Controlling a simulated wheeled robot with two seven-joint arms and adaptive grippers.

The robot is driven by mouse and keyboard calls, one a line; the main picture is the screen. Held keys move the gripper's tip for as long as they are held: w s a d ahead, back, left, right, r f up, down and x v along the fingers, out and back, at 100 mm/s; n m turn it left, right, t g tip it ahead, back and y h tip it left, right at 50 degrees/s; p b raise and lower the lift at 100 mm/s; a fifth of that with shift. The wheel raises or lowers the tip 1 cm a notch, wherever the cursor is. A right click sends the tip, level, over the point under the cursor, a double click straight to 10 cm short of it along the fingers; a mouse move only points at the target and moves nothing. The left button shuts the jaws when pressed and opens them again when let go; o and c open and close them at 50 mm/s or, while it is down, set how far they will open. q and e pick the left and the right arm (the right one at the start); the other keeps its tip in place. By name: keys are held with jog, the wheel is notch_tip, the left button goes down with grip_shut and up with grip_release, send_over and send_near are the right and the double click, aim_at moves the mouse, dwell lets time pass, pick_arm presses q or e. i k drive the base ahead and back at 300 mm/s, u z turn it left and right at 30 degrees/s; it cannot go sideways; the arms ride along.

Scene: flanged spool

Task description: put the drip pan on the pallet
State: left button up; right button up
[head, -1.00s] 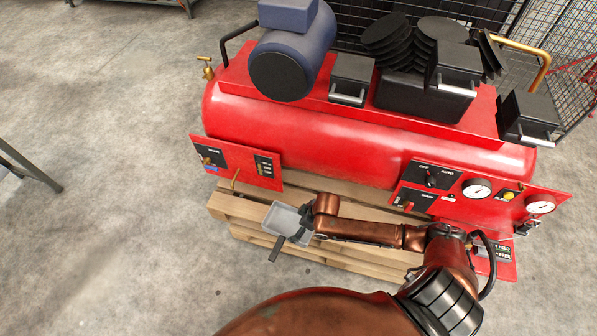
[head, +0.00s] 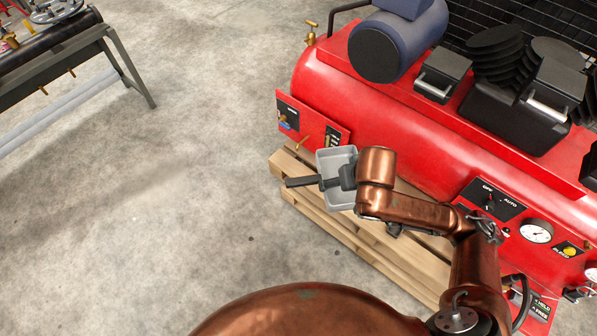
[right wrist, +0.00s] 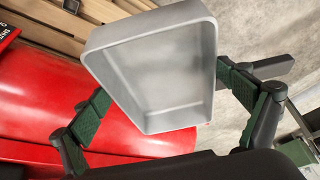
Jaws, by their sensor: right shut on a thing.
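The drip pan (head: 338,160) is a small light grey rectangular tray. My right gripper (head: 335,181) is shut on it, with dark fingers across the pan in the head view. In the right wrist view the pan (right wrist: 160,75) sits tilted between the green-padded fingers (right wrist: 168,98), its hollow side facing the camera. The wooden pallet (head: 365,235) lies on the floor under the red compressor. In the head view the pan overlaps the pallet's left end; the gap below it cannot be judged. Pallet slats (right wrist: 45,38) also show in the right wrist view. My left gripper is not in view.
The red compressor tank (head: 400,120) stands close behind the pan, with a red control panel (head: 312,125) and brass valve near it. A grey-framed bench (head: 60,65) stands at upper left. The concrete floor (head: 180,200) between is clear.

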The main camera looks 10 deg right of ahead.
aim_at(290, 169)
jog(key=z, duration=0.05)
jog(key=i, duration=0.85)
jog(key=u, duration=0.6)
